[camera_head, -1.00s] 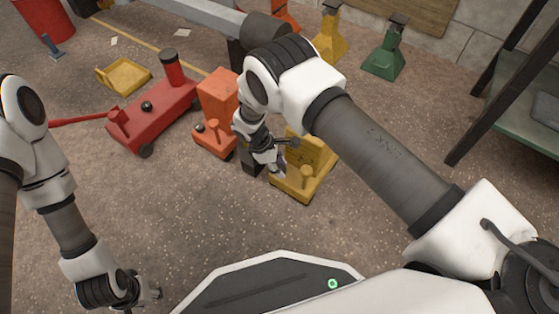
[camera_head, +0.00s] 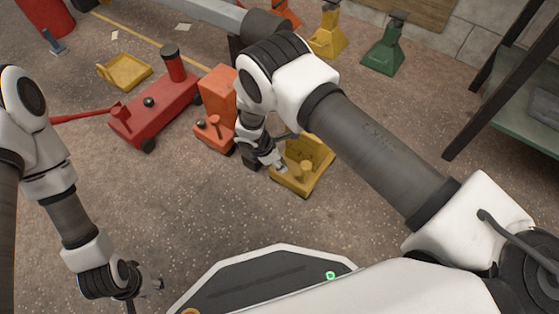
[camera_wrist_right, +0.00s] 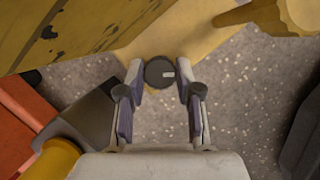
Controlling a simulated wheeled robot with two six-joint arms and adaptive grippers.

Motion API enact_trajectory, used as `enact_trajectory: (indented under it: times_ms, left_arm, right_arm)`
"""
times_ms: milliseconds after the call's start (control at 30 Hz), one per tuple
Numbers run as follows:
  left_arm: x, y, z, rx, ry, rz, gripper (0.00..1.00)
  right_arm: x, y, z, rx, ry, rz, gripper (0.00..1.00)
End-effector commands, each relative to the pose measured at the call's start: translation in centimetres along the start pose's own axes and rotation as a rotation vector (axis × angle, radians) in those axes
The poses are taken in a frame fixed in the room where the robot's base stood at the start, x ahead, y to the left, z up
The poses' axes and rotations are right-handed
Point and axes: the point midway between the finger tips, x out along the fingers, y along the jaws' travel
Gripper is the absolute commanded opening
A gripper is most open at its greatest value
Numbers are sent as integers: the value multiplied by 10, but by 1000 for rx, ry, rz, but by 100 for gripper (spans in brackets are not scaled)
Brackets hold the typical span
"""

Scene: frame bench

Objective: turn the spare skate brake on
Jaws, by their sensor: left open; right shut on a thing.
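A yellow skate (camera_head: 318,152) with an upright plate and a short post stands on the floor at the middle of the head view. Its yellow plate (camera_wrist_right: 75,30) fills the upper left of the right wrist view. A dark round knob (camera_wrist_right: 159,72) with a pale mark sits at the skate's edge, between the fingertips of my right gripper (camera_wrist_right: 160,80), which is shut on it. In the head view my right gripper (camera_head: 279,164) is at the skate's left side, and the knob is hidden there. My left gripper (camera_head: 153,286) is open and empty, low at the left.
An orange skate (camera_head: 217,95) stands close to the left of the yellow one. A red trolley jack (camera_head: 155,112) and a yellow tray (camera_head: 125,71) lie further left. Yellow (camera_head: 328,41) and green (camera_head: 384,55) stands are behind. The front floor is clear.

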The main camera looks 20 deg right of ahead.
Motion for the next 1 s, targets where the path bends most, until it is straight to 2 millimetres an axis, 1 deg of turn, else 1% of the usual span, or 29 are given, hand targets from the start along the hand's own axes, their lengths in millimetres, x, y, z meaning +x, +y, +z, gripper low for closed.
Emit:
enact_trajectory:
  times_ms: [133, 167, 200, 667, 767, 867, 967, 1000]
  left_arm:
    - [0, 0, 0, 0, 0, 0, 45]
    - [0, 0, 0, 0, 0, 0, 45]
    - [0, 0, 0, 0, 0, 0, 45]
    - [0, 0, 0, 0, 0, 0, 45]
    - [2, 0, 0, 0, 0, 0, 45]
    - [8, 0, 0, 0, 0, 0, 45]
    - [23, 0, 0, 0, 0, 0, 45]
    - [32, 0, 0, 0, 0, 0, 45]
  right_arm:
    - [0, 0, 0, 1, 0, -1, 0]
    - [0, 0, 0, 1, 0, -1, 38]
    - [0, 0, 0, 1, 0, -1, 45]
    - [0, 0, 0, 2, 0, -1, 45]
    - [1, 0, 0, 25, -1, -10, 45]
    - [3, 2, -1, 109, 0, -43, 45]
    - [7, 3, -2, 277, 1, -111, 45]
    - [9, 4, -3, 364, 2, -147, 45]
